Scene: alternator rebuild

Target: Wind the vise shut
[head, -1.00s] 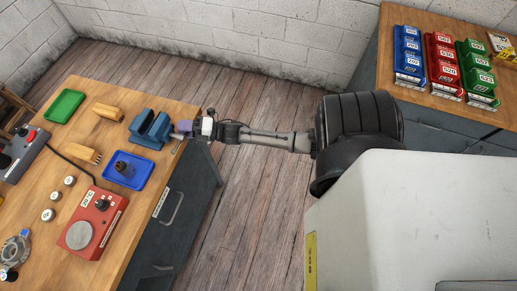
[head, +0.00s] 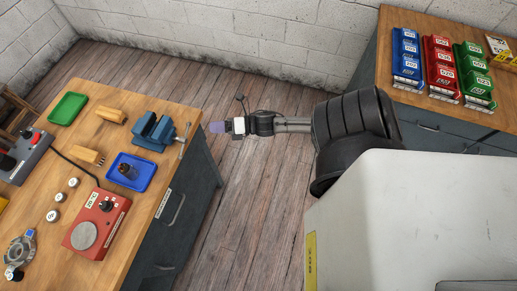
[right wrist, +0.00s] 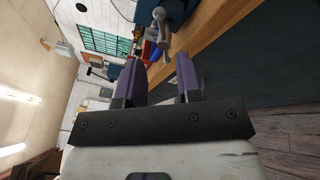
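The blue vise (head: 153,131) stands at the back right edge of the wooden bench. Its jaws look slightly apart. Its grey screw and cross handle (head: 184,140) stick out past the bench edge. My right gripper (head: 217,127) hangs over the floor to the right of the handle, apart from it. In the right wrist view its two purple fingers (right wrist: 161,75) are spread with nothing between them. There, the handle (right wrist: 162,35) shows beyond the fingertips, with part of the blue vise (right wrist: 176,12) behind it. My left gripper is not in view.
On the bench (head: 150,210) are a blue tray (head: 146,181) with a dark part, a green tray (head: 68,108), wooden blocks (head: 110,115) and a red device (head: 96,225). Colored bins (head: 440,65) stand on another bench. The floor between (head: 235,200) is clear.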

